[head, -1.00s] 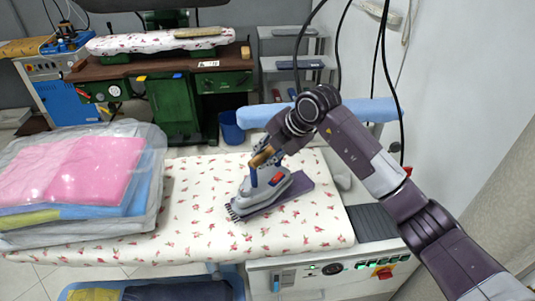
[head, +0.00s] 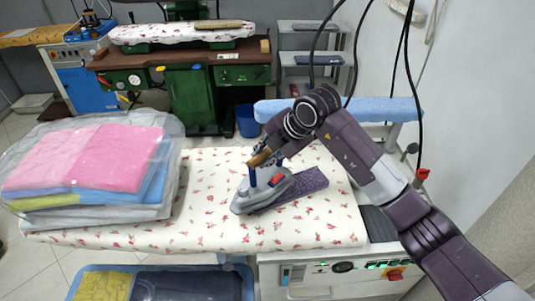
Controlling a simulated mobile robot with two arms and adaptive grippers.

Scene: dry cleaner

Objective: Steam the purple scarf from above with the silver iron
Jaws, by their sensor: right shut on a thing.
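The purple scarf (head: 305,186) lies folded in a narrow strip on the flowered ironing board (head: 205,222). The silver iron (head: 262,197), with a blue and wooden handle, is at the scarf's left end and hides it. I cannot tell whether its soleplate touches the scarf or hangs just above it. My right gripper (head: 268,157) is shut on the iron's handle, its arm reaching in from the right. My left gripper is not in view.
A stack of bagged, folded clothes (head: 90,170) covers the board's left side. A blue padded arm (head: 350,110) stands behind the board. Dark cables hang at the right, near my arm. A control panel (head: 345,268) is below the front edge.

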